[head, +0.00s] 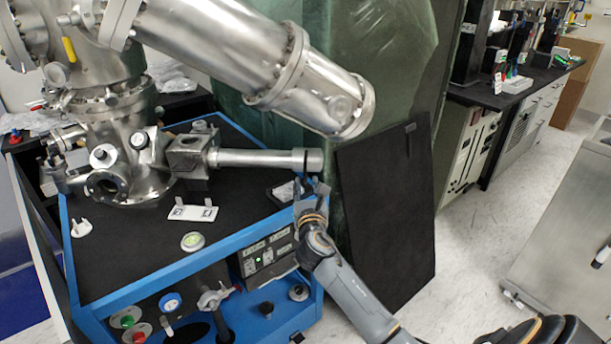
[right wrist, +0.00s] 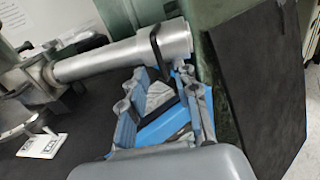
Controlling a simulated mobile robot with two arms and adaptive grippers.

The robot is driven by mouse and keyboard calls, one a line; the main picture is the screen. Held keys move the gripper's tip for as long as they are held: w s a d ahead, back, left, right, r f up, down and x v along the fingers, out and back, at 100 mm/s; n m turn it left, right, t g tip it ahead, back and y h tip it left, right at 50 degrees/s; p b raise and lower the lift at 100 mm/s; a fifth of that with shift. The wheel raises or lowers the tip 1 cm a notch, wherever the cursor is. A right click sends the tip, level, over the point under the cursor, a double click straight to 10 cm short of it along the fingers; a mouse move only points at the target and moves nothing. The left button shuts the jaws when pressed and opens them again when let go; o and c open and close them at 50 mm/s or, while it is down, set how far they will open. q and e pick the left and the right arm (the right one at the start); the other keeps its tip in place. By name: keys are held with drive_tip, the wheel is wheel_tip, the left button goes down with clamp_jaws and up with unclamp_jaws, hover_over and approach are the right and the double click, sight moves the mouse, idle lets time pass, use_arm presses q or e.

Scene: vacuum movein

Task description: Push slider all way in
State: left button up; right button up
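The slider is a silver cylinder (head: 307,160) at the outer end of a horizontal metal tube (head: 255,158), which sticks out to the right from a square metal block on the vacuum chamber. In the right wrist view, the slider's end (right wrist: 176,42) is at the upper middle, with a dark band beside it. My right gripper (head: 310,184) is just below the slider's end, fingers pointing up towards it. Whether a fingertip touches the cylinder I cannot tell. My left gripper is not in view.
The chamber stands on a black-topped blue frame (head: 150,268). A large steel cylinder (head: 315,95) hangs above the tube. A black panel (head: 385,215) leans just right of the slider's end, against a green-covered object. Open floor lies further right.

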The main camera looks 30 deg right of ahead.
sight(305, 175)
drive_tip(key=x, duration=0.6)
drive_tip(key=shift+b, duration=0.3)
drive_tip(key=shift+c, duration=0.5)
clamp_jaws()
drive_tip(key=shift+f, duration=0.1)
